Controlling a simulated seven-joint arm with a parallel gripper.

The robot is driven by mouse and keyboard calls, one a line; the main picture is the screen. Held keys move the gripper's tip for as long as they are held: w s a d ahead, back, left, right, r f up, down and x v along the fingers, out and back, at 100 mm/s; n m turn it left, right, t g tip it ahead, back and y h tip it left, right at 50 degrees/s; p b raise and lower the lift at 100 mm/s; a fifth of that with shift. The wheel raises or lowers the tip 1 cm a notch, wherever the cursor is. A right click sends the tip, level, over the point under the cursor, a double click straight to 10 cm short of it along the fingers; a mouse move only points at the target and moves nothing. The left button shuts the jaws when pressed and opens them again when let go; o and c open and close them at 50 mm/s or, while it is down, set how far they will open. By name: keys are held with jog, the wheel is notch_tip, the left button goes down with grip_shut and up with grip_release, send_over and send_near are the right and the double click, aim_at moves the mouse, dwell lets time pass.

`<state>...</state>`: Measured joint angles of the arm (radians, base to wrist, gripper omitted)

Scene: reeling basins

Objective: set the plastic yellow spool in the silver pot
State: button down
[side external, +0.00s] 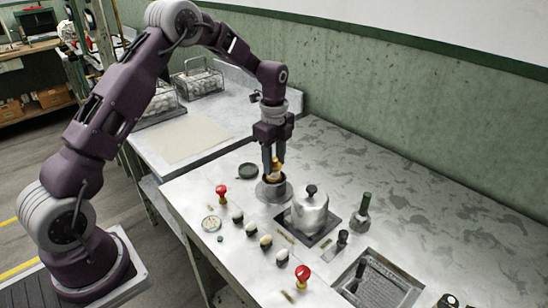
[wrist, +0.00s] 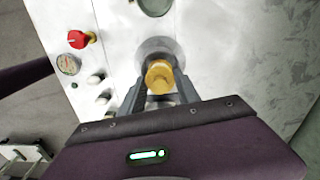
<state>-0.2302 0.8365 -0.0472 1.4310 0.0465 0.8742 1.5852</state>
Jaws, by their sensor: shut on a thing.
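The plastic yellow spool (side external: 275,169) is between the fingers of my gripper (side external: 273,168), which is shut on it. In the wrist view, the spool (wrist: 159,76) sits between the two grey fingertips (wrist: 160,82). A round, open silver pot (side external: 272,195) with a wide base is directly under the fingers in the side view. The spool's lower end is at the pot's dark mouth; I cannot tell if it is inside or just above. In the wrist view, the pot (wrist: 154,46) shows partly behind the spool, which hides much of it.
A lidded silver vessel (side external: 309,214) with a black knob stands just right of the pot. A dark green disc (side external: 248,171) lies behind left. Red knobs (side external: 222,191), a gauge (side external: 211,224) and several small knobs line the front.

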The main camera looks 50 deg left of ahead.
jog(key=shift+f, duration=0.4)
jog(key=shift+f, duration=0.8)
jog(key=shift+f, duration=0.15)
